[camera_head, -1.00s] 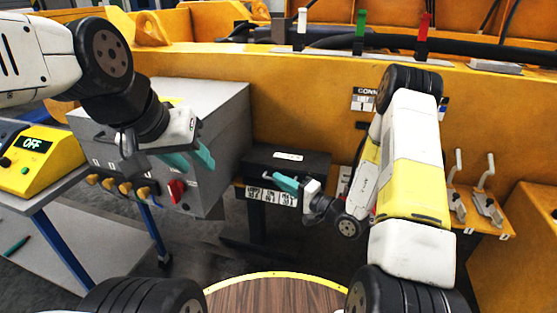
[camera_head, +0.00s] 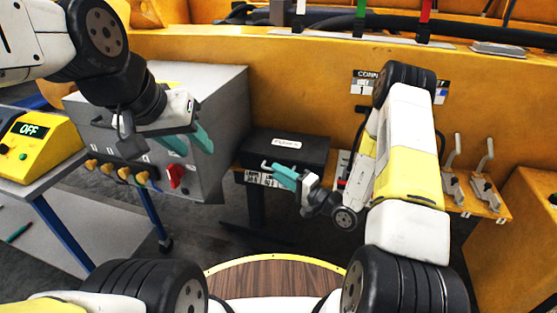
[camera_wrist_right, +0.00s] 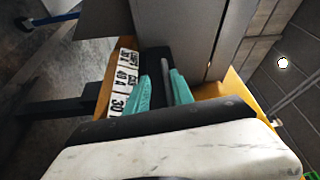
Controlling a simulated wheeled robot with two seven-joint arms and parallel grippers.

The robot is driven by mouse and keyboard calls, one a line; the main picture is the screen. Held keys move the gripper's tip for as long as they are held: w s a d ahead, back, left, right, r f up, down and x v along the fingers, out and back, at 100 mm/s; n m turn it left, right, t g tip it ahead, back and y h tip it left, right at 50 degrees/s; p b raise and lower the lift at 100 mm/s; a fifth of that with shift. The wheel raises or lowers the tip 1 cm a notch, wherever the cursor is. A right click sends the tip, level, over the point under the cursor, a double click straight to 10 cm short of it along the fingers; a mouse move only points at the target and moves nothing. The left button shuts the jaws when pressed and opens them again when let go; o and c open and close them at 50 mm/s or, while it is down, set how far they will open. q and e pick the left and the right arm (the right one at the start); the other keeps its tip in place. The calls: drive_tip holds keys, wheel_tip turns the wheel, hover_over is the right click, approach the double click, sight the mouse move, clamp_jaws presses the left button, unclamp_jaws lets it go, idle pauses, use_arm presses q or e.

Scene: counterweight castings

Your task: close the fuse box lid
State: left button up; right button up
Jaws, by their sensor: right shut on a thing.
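The black fuse box lid (camera_head: 300,149), with a white FUSES label, lies about flat over its box. I cannot tell whether a small gap is left at its front edge. A pale bar handle (camera_head: 268,165) runs along the front. My right gripper (camera_head: 284,175) is at that front edge, its teal fingers shut on the handle; in the right wrist view the fingers (camera_wrist_right: 163,92) stand either side of the bar. My left gripper (camera_head: 189,142) is open and empty, in front of the grey cabinet, away from the fuse box.
The grey cabinet (camera_head: 215,95), with a red switch (camera_head: 176,175) and yellow knobs, stands left of the fuse box. An orange wall (camera_head: 300,90) rises behind it. Clamps with upright levers (camera_head: 486,185) are at the right. A yellow OFF unit (camera_head: 40,145) sits far left.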

idle(0.5)
drive_tip(key=v, duration=0.8)
drive_tip(key=shift+a+r, duration=0.1)
drive_tip(key=s+a+r+n+g+y, duration=0.2)
drive_tip(key=s+a+r+n+g, duration=0.15)
drive_tip(key=r, duration=0.25)
drive_tip(key=s+a+r+n+g+y, duration=0.2)
drive_tip(key=a+r+g, duration=0.1)
drive_tip(key=r+g, duration=0.25)
drive_tip(key=s+r+n+g+h, duration=0.4)
drive_tip(key=s+r+g+h, duration=0.15)
drive_tip(key=s, duration=0.45)
drive_tip(key=s+d+r+m+t+h, duration=0.2)
drive_tip(key=s+d+r+t+h, duration=0.1)
drive_tip(key=d+r+t+h, duration=0.5)
drive_tip(key=d+r+h, duration=0.2)
drive_tip(key=d, duration=0.2)
